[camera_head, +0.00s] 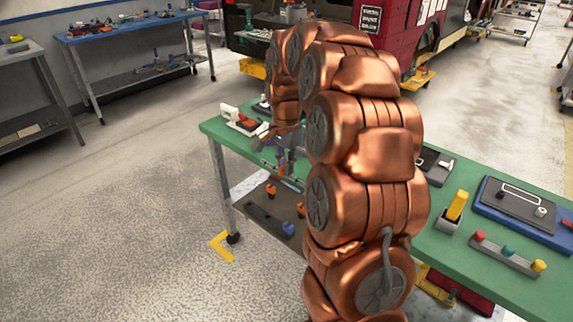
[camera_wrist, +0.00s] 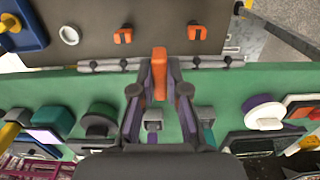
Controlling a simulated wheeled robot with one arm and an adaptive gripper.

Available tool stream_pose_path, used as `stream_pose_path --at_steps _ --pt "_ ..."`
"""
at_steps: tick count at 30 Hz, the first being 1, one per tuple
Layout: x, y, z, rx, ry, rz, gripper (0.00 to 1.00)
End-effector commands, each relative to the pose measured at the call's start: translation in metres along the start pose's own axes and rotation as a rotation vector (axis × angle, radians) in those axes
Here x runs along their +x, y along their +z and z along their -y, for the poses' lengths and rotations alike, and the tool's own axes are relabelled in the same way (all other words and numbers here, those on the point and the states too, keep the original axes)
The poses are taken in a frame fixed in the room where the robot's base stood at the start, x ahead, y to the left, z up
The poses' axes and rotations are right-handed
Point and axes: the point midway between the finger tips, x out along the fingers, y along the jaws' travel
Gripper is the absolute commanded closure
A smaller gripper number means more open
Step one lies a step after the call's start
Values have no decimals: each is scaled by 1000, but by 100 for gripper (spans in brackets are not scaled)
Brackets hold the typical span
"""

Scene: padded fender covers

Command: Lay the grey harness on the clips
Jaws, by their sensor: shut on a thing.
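The grey harness (camera_wrist: 105,65) is a thin segmented bar running left to right in the wrist view, with an upright orange piece (camera_wrist: 159,75) at its middle. My gripper (camera_wrist: 159,72) is shut on this orange piece, and the harness extends past both fingers. Two orange clips, left (camera_wrist: 122,36) and right (camera_wrist: 197,31), stand apart on a grey-brown panel (camera_wrist: 90,40). In the wrist view they appear above the harness, one to each side of my gripper. Orange clips also show beyond the table edge in the head view (camera_head: 271,191). My copper-coloured arm hides much there.
The green table (camera_head: 455,245) carries a yellow-handled tool (camera_head: 456,210), a grey bar with coloured knobs (camera_head: 505,255) and a blue tray (camera_head: 490,205) at the right. A white-and-red device (camera_head: 240,120) sits at its far left end. Open floor lies left of the table.

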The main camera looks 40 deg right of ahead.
Motion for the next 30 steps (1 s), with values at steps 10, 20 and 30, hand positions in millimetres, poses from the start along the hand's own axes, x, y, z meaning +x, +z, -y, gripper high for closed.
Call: stream_pose_path --at_steps 10,20,30 --pt "28 0 0 0 1 0 100" --pt "53 0 -1 0 2 -1 100" --pt "60 0 0 0 -1 -2 100"
